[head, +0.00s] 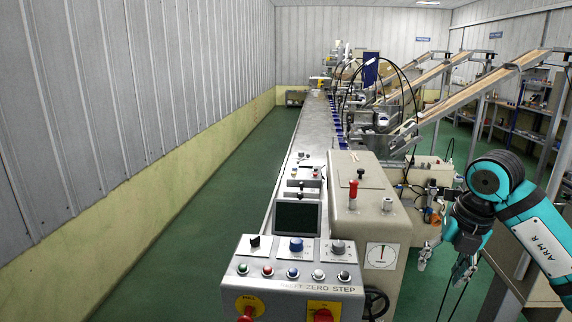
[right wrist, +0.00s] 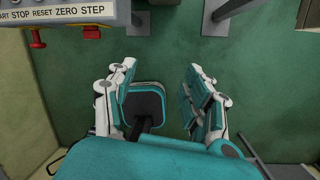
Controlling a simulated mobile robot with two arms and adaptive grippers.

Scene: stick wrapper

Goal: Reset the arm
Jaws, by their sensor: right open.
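My right arm comes in from the right in the head view, and its gripper (head: 446,262) hangs down beside the right side of the machine. The same gripper (right wrist: 160,100) shows in the right wrist view with its two fingers apart and nothing between them, above the green floor. It is apart from the control panel (head: 292,262), which has a row of coloured buttons, knobs and a small dark screen (head: 297,217). The panel's lower edge also shows in the right wrist view (right wrist: 60,14). My left gripper is not in view.
The long wrapping machine (head: 310,130) runs away down the middle. Sloped conveyor chutes (head: 470,92) on metal legs stand at the right. A black handwheel (head: 376,304) sticks out near the panel. Green floor (head: 170,230) lies clear on the left, along the wall.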

